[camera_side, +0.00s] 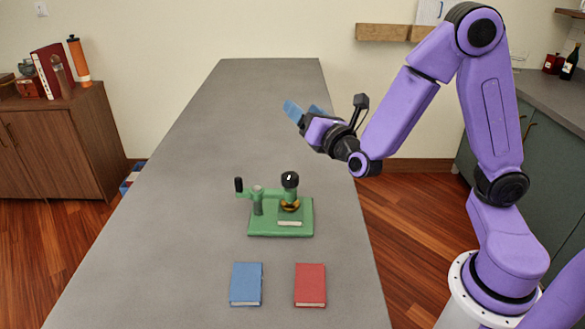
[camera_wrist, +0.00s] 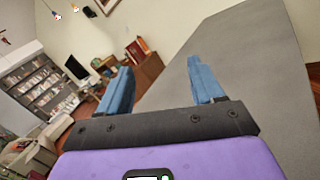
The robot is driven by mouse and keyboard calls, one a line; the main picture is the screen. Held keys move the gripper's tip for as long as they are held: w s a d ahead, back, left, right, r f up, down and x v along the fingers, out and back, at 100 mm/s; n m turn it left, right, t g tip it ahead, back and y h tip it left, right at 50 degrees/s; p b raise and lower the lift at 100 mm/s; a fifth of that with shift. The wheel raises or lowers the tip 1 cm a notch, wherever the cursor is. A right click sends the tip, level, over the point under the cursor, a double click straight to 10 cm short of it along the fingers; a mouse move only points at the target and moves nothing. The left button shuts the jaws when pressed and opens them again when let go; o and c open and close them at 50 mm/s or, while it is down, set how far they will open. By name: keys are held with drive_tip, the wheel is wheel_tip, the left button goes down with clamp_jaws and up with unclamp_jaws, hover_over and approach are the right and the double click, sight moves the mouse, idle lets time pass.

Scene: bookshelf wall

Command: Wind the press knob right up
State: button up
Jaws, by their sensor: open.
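A green press (camera_side: 281,218) stands on the grey table. Its black knob (camera_side: 290,180) with a white mark sits on top, above a brass-coloured part (camera_side: 290,203). A pale block lies on the press base under it. A side arm with a black handle (camera_side: 239,185) points left. My gripper (camera_side: 304,108) is open and empty, with blue fingers, above the table beyond the press and apart from it. In the wrist view my two blue fingers (camera_wrist: 155,85) stand wide apart with nothing between them; the press is not in that view.
A blue book (camera_side: 246,284) and a red book (camera_side: 310,285) lie on the table (camera_side: 170,230) in front of the press. The table's far half is clear. A brown cabinet (camera_side: 55,140) stands off to the left.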

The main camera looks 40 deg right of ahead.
drive_tip(key=w+d+r+m+g+h, duration=0.1)
drive_tip(key=d+r+m+g+h, duration=0.2)
drive_tip(key=d+m+h, duration=0.4)
wheel_tip(320, 180, up, 4)
drive_tip(key=m+g+y, duration=1.2)
drive_tip(key=m+g, duration=0.4)
drive_tip(key=m, duration=0.9)
hover_over(291, 176)
wheel_tip(291, 176, down, 18)
drive_tip(key=shift+r, duration=0.25)
drive_tip(key=c, duration=1.1)
